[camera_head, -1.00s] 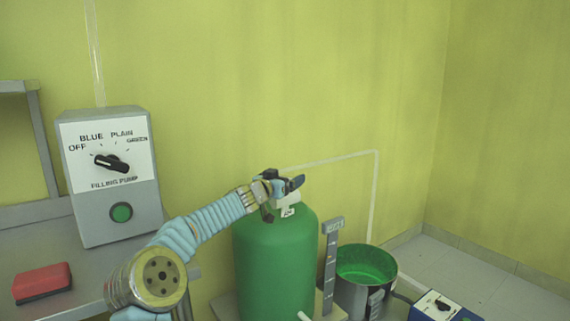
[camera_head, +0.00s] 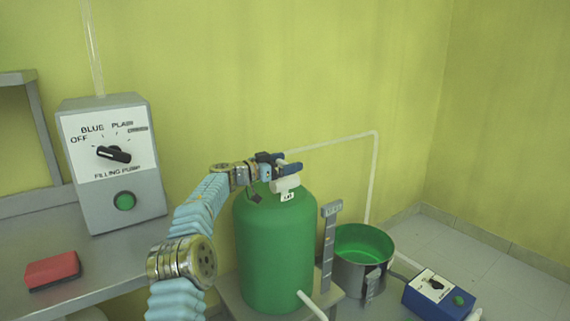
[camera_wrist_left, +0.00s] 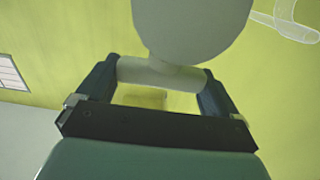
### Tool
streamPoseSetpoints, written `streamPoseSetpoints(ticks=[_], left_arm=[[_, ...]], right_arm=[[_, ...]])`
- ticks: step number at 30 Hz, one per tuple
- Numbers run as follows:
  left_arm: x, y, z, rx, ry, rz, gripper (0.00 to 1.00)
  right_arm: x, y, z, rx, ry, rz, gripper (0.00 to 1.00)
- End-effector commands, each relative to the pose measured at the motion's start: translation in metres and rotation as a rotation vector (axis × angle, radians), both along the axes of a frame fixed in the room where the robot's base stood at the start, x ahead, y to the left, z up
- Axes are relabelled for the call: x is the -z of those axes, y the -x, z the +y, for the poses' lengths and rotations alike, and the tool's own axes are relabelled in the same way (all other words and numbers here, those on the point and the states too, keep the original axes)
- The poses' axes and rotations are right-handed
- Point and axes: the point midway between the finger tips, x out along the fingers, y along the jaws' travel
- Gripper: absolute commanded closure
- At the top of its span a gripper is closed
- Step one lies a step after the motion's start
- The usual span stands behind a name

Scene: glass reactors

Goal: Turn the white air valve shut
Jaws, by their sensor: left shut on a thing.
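The white air valve (camera_head: 286,184) sits on top of the green tank (camera_head: 272,245), above a small white label. My left gripper (camera_head: 279,163) is at the valve, its dark blue fingers over the tank's top. In the left wrist view, the fingers stand on either side of a short white bar of the valve (camera_wrist_left: 165,75) and are shut on it. A large pale rounded part (camera_wrist_left: 190,25) lies just beyond the bar. The valve's exact turn angle is hard to read. My right gripper is not in view.
A filling pump box (camera_head: 110,165) and a red block (camera_head: 52,270) are on the grey bench at left. Right of the tank are an upright grey gauge (camera_head: 329,245), a pot of green liquid (camera_head: 362,260) and a blue control box (camera_head: 437,294). A thin pipe runs along the wall.

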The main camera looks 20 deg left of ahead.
Motion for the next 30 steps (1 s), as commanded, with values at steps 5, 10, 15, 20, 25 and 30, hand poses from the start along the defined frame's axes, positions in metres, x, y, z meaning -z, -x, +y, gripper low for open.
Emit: streamPoseSetpoints(ticks=[5, 10, 15, 20, 25, 30], left_arm=[[-0.002, 0.0, 0.002, -0.005, -0.003, -0.003, 0.36], [-0.001, 0.0, 0.002, -0.004, -0.003, -0.003, 0.0], [0.0, 0.001, 0.001, -0.002, -0.003, -0.002, 0.0], [0.002, 0.015, 0.011, -0.004, -0.003, -0.001, 0.0], [0.001, 0.042, 0.028, -0.006, -0.002, -0.001, 0.0], [0.0, 0.06, 0.038, -0.005, -0.002, -0.002, 0.0]], right_arm=[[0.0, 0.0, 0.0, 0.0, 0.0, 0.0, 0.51], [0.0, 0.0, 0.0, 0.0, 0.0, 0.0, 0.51], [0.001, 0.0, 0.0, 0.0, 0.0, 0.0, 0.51], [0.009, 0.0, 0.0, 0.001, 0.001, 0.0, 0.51], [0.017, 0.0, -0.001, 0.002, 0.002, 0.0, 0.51], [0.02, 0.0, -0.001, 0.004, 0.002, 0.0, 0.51]])
